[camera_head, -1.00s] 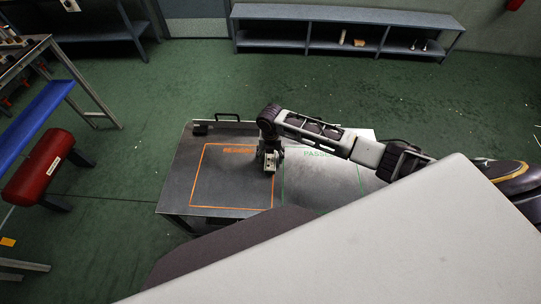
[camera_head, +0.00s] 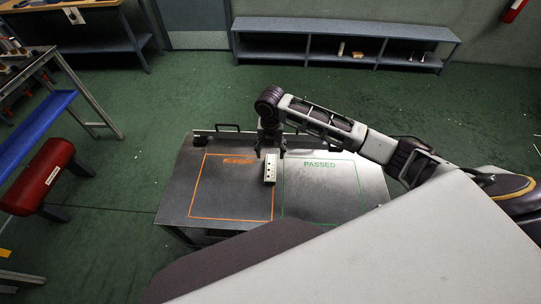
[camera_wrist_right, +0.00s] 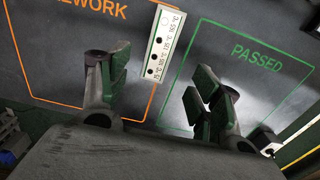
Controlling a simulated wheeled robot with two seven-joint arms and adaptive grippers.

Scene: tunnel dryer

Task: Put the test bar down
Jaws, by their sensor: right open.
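The test bar (camera_head: 270,169) is a pale block with dark round holes and printed marks. It lies on the grey table top (camera_head: 235,187), over the right-hand line of the orange rework outline (camera_head: 190,187). It also shows in the right wrist view (camera_wrist_right: 161,42). My right gripper (camera_head: 270,151) is open and empty above the table, at the bar's far end. In the wrist view its two green-padded fingers (camera_wrist_right: 160,88) stand wide apart, with the bar beyond them and clear of both. My left gripper is not in view.
The green passed outline (camera_head: 322,187) to the right is empty. A dark handle (camera_head: 226,127) stands at the table's far edge. A blue-grey shelf (camera_head: 345,30) stands along the back wall, and a red cylinder (camera_head: 38,175) is at the left. Green floor lies open between.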

